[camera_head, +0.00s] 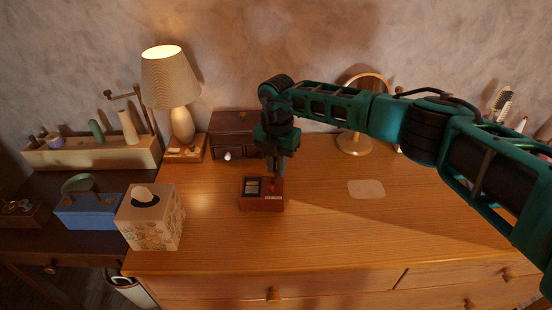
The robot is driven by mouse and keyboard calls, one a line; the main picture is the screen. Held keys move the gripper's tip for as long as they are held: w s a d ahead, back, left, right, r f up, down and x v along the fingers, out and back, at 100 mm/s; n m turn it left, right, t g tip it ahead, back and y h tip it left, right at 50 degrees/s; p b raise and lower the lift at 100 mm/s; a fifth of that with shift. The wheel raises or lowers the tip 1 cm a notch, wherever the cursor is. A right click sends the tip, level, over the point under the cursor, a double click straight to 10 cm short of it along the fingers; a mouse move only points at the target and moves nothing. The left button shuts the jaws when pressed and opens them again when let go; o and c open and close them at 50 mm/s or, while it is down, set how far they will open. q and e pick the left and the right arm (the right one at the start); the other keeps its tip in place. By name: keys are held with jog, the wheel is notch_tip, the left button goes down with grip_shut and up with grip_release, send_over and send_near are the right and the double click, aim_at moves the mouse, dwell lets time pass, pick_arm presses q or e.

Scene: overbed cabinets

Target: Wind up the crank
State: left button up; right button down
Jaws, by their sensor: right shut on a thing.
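A small reddish-brown box (262,204) with a dark window in its top sits on the wooden dresser, near the middle of the view. My right arm reaches in from the right. My right gripper (276,176) points down at the right part of the box's top and is shut on a small part there, which looks like the crank. The fingers hide most of that part, so its shape and angle cannot be told. My left gripper is not in view.
A lit lamp (171,78), a dark wooden chest (234,134) and a round mirror stand (355,143) are behind. A tissue box (152,219) and a blue box (90,211) stand at left. The dresser top (330,235) is clear in front and right, apart from a pale mat (366,189).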

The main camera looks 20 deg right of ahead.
jog(key=m, duration=0.4)
jog(key=shift+s+m, duration=0.25)
jog(key=shift+m, duration=0.05)
dwell(0.5)
jog(key=c, duration=1.1)
grip_release()
notch_tip(320, 180, up, 13)
jog(key=shift+s+f, duration=0.1)
